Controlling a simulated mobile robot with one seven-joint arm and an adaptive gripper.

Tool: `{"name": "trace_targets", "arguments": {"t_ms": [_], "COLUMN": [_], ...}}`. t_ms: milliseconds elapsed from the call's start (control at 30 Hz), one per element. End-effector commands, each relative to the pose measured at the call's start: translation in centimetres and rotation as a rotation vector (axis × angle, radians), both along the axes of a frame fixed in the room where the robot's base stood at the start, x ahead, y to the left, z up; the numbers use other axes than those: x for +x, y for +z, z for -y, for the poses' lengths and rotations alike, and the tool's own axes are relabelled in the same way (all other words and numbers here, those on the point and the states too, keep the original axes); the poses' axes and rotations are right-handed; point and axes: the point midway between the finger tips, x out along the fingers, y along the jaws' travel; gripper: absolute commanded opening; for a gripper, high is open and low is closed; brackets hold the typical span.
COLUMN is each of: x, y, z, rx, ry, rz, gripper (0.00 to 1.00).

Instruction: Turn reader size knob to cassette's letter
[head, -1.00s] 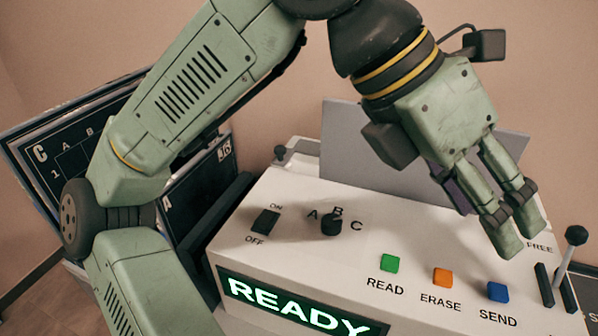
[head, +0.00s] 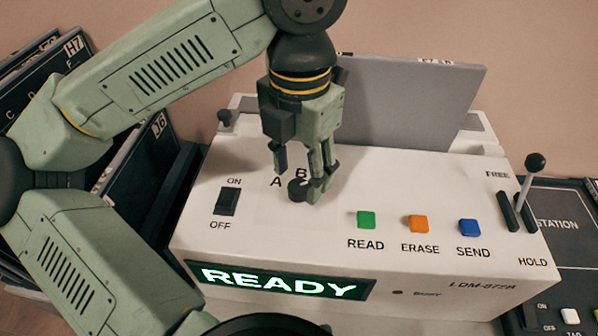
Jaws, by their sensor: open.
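The white reader (head: 420,190) stands in front of me with its green READY display (head: 280,282) lit. Its black size knob (head: 297,188) sits on the top face, left of the green READ button. The letters A and B show beside the knob; the C is hidden behind my gripper. I cannot tell where the knob points. My gripper (head: 300,182) points down at the knob with its fingers open, one finger behind and left, the others at its right. I cannot tell whether they touch it. A grey cassette (head: 410,105) stands upright at the reader's back; its edge label is too small to read.
An ON/OFF switch (head: 227,201) is left of the knob. Green READ (head: 366,219), orange ERASE (head: 418,223) and blue SEND (head: 469,227) buttons lie to the right. A FREE/HOLD lever (head: 530,185) stands at the far right. Dark cassettes (head: 140,190) lean at left.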

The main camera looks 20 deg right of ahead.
Motion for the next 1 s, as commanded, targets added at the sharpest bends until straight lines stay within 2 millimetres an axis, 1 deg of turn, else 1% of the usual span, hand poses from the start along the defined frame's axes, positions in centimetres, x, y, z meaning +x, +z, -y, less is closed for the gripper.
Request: {"name": "trace_targets", "arguments": {"t_ms": [100, 200, 500, 1000], "x": [0.0, 0.0, 0.0, 0.0], "y": [-1.3, -2.0, -2.2, -2.2], "z": [0.0, 0.0, 0.0, 0.0], "rx": [-0.002, -0.001, -0.001, -0.002], "ry": [0.001, 0.001, 0.001, 0.0], "rz": [-0.002, -0.002, 0.0, -0.001], "gripper": [0.48, 0.48, 0.48, 0.15]}}
